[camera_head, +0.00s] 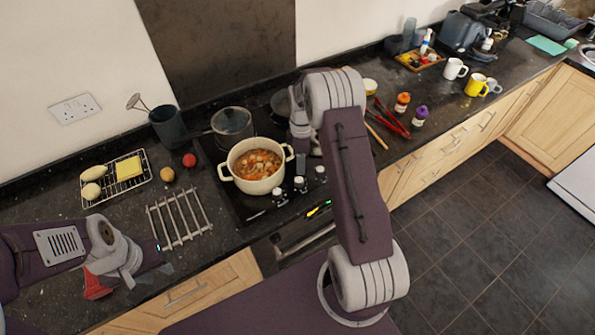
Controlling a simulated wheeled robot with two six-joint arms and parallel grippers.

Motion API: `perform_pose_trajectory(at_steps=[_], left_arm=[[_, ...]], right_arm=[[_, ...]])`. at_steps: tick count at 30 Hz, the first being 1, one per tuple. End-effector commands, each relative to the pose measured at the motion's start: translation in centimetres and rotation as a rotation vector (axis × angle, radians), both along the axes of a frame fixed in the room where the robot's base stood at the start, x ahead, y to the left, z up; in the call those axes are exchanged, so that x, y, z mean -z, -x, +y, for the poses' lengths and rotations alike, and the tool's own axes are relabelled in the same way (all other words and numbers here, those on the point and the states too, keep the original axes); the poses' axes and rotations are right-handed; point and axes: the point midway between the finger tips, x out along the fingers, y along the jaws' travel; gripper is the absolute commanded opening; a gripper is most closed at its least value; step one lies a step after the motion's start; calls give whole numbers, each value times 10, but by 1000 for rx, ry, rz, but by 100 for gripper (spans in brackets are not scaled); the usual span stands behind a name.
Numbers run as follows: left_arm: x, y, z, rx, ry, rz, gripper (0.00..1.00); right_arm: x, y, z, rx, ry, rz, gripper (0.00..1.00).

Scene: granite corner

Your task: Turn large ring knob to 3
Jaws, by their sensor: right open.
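Several small dark-and-pale knobs stand in a row on the black hob (228,190), at its front edge: a left knob (279,197), a middle knob (299,185) and a right knob (320,173). Their markings are too small to read, and I cannot tell which belongs to the large ring. My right gripper (307,150) points down above the hob, just behind the knobs; it is open and partly hidden by my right arm. My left gripper (148,272) is low over the counter at the left, its jaws unclear.
A cream pot of stew (238,180) stands on the hob, close to the knobs, with a lidded pan (232,122) behind it. A metal trivet (180,219) lies left of the hob. Red tongs (392,119) and spice jars (402,103) lie to the right.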

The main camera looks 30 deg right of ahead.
Motion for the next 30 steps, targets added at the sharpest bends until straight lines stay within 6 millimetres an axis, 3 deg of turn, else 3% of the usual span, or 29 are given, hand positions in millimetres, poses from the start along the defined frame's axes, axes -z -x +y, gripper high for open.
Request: perform_pose_trajectory(at_steps=[4, 15, 25, 26, 30], left_arm=[[-5, 0, 0, 0, 0, 0, 33], [-28, 0, 0, 0, 0, 0, 33], [-28, 0, 0, 0, 0, 0, 33], [-28, 0, 0, 0, 0, 0, 33], [-28, 0, 0, 0, 0, 0, 33]], right_arm=[[16, 2, 2, -1, -1, 4, 53], [83, 4, 4, -2, 0, 2, 53], [92, 3, 4, -2, 0, -1, 53], [92, 3, 4, -2, 0, -1, 48], [92, 3, 4, -1, 0, -1, 9]])
